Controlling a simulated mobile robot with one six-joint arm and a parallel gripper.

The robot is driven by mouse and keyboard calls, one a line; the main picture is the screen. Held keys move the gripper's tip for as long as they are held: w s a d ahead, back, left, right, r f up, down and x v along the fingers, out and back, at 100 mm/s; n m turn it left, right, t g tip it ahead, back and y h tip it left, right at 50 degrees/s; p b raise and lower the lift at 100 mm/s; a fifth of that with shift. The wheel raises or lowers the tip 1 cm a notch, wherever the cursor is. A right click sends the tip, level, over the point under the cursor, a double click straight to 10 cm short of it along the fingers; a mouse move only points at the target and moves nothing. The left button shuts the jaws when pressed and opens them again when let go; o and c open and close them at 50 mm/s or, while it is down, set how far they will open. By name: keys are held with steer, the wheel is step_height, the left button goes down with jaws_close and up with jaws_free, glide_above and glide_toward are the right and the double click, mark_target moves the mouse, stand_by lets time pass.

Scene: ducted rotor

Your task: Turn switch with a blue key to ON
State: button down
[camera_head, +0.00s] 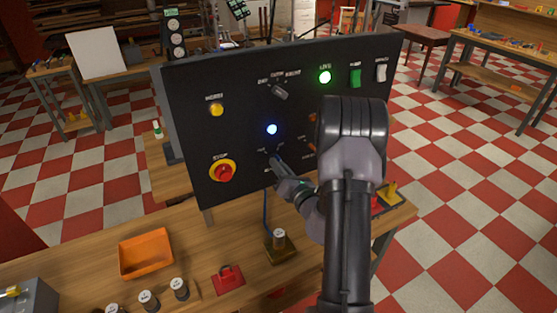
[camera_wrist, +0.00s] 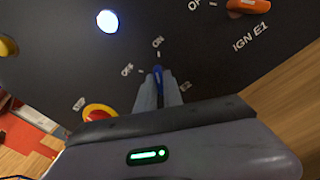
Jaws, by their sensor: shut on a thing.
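A black upright panel (camera_head: 300,75) carries the key switch. In the wrist view the blue key (camera_wrist: 158,74) shows as a narrow strip between my fingertips, at the switch. My gripper (camera_head: 277,163) is shut on it, and its fingers also show in the wrist view (camera_wrist: 158,92). The ON label (camera_wrist: 158,42) is straight above the key, and the OFF label (camera_wrist: 127,69) is to the upper left. The strip looks roughly in line with the ON mark, but my fingers hide most of the switch. A round blue lamp (camera_head: 271,129) above the switch is lit.
A red stop button (camera_head: 223,173) with a yellow ring sits left of my gripper. Orange switches (camera_wrist: 247,6) lie to its upper right. A lit green lamp (camera_head: 324,77) is higher up. An orange tray (camera_head: 146,253) and a red padlock-like part (camera_head: 228,279) lie on the bench.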

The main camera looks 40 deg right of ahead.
steer(key=shift+m+p, duration=0.7)
steer(key=shift+m, duration=0.3)
steer(key=c, duration=1.5)
jaws_free()
steer(key=shift+s, duration=0.1)
steer(key=v, duration=1.7)
steer(key=shift+s+p, duration=0.1)
steer(key=shift+p, duration=0.3)
